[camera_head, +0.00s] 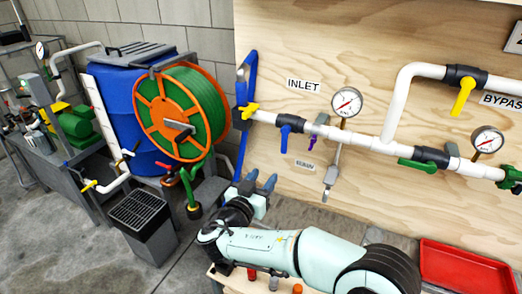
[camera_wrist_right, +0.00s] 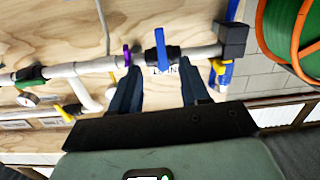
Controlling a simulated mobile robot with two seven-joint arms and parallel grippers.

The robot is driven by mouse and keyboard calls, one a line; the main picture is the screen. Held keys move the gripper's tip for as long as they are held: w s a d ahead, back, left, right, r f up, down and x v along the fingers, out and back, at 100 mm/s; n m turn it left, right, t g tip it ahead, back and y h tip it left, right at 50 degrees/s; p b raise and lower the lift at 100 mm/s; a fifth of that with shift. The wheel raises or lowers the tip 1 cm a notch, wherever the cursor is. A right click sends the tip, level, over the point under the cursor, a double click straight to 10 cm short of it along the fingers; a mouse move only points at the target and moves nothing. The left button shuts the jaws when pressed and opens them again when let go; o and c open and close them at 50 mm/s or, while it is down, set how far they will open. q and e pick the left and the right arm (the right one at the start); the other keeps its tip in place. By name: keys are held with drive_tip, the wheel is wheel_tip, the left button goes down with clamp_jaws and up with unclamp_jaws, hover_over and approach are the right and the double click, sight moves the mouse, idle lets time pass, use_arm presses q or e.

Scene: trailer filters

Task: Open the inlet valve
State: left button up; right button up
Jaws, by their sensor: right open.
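The white inlet pipe (camera_head: 350,135) runs along the plywood panel beside the "INLET" label (camera_head: 303,85). A valve with a blue lever (camera_head: 285,132) sits on it below the label, the lever hanging down across the pipe. A yellow lever (camera_head: 250,110) is at the pipe's left end. My right gripper (camera_head: 260,184) is open and empty, below and in front of the blue lever, apart from it. In the right wrist view, the blue lever (camera_wrist_right: 160,48) appears between and beyond the open fingertips (camera_wrist_right: 159,68). My left gripper is not in view.
A pressure gauge (camera_head: 346,102) and a small purple lever (camera_head: 312,143) are right of the blue lever. A green-handled valve (camera_head: 425,164) is farther right. A hose reel (camera_head: 183,112) stands at left. A red tray (camera_head: 468,268) lies at lower right.

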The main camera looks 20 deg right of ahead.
sight(283, 144)
drive_tip(key=shift+m, duration=0.3)
drive_tip(key=p+x, duration=0.1)
drive_tip(key=x, duration=0.3)
drive_tip(key=r+p+x, duration=0.1)
drive_tip(key=x, duration=0.3)
drive_tip(key=r+x, duration=0.1)
drive_tip(key=x, duration=0.4)
drive_tip(key=shift+w+d+r+p, duration=0.1)
drive_tip(key=shift+d+r+p, duration=0.05)
drive_tip(key=shift+p, duration=0.25)
clamp_jaws()
